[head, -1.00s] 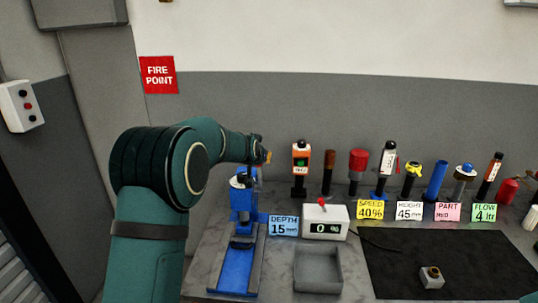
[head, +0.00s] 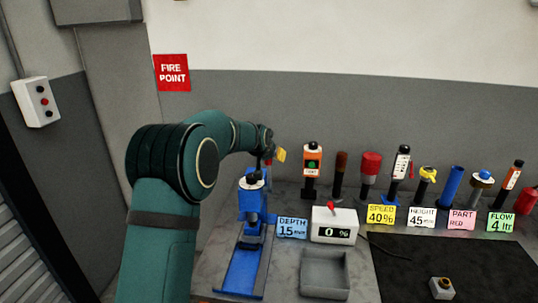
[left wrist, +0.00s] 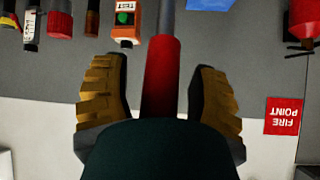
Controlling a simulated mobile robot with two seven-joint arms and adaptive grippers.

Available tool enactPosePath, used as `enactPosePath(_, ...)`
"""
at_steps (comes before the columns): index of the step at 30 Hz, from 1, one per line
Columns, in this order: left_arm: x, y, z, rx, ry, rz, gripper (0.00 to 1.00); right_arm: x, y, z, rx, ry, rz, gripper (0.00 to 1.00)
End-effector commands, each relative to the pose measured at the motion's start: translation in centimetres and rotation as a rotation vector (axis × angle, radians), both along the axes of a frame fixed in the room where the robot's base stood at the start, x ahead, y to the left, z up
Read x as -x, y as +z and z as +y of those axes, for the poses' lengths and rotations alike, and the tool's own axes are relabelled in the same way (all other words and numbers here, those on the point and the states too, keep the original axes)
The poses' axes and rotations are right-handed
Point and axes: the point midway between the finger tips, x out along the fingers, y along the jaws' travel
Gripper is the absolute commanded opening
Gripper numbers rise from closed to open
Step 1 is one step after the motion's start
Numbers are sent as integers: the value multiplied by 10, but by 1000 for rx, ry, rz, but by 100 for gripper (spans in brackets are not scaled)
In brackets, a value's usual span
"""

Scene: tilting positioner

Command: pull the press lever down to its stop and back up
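The blue press (head: 251,204) stands on the bench at centre left in the head view. Its lever shows in the left wrist view as a red grip (left wrist: 162,75) on a grey rod. My left gripper (head: 278,155) is beside the top of the press in the head view. In the left wrist view its two yellow-brown fingers (left wrist: 160,95) stand apart on either side of the red grip, with a visible gap on each side. The arm and gripper mostly hide the lever in the head view. My right gripper is out of view.
A display box reading 0 % (head: 333,226) and a DEPTH 15 card (head: 292,228) stand right of the press. An empty grey tray (head: 325,292) lies in front. Several tools (head: 370,170) line the back. A dark mat (head: 455,262) lies at the right.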

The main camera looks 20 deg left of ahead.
Motion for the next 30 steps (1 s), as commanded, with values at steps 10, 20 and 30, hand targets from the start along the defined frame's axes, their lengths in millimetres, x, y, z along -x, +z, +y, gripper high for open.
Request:
enactPosePath(10, 5, 6, -1, 0, 0, -2, 59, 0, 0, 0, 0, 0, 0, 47)
enactPosePath(20, 51, 45, -9, 1, -3, -3, 59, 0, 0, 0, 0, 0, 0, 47)
enactPosePath(30, 87, 74, -13, 0, -1, -1, 59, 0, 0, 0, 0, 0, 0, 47)
